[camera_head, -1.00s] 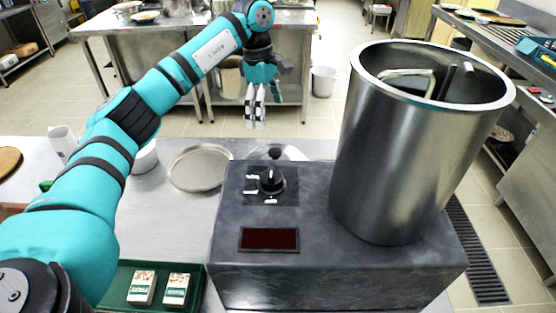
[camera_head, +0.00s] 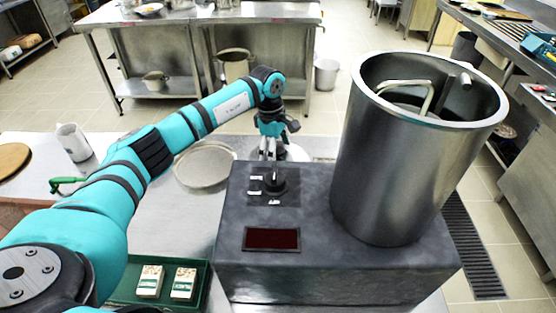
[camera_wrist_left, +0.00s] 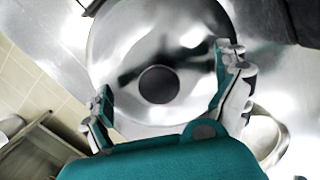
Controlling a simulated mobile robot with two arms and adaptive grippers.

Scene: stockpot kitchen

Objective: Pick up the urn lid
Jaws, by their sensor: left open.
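The urn lid (camera_wrist_left: 130,45) is a shiny round metal disc with a black knob (camera_wrist_left: 158,85), lying on the steel counter. In the head view only a sliver of the lid (camera_head: 297,153) shows behind the dark urn base. My left gripper (camera_head: 268,155) points down over the lid there. In the left wrist view my left gripper (camera_wrist_left: 165,90) is open, with its fingers apart on either side of the knob and nothing between them gripped. The tall steel urn (camera_head: 405,160) stands open on its base. My right gripper is not in view.
The dark urn base (camera_head: 340,270) with its dial (camera_head: 273,182) stands close in front of the lid. A round metal tray (camera_head: 205,165) lies to its left. A green tray (camera_head: 199,290) holds two small boxes. A jug (camera_head: 74,142) stands at the far left.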

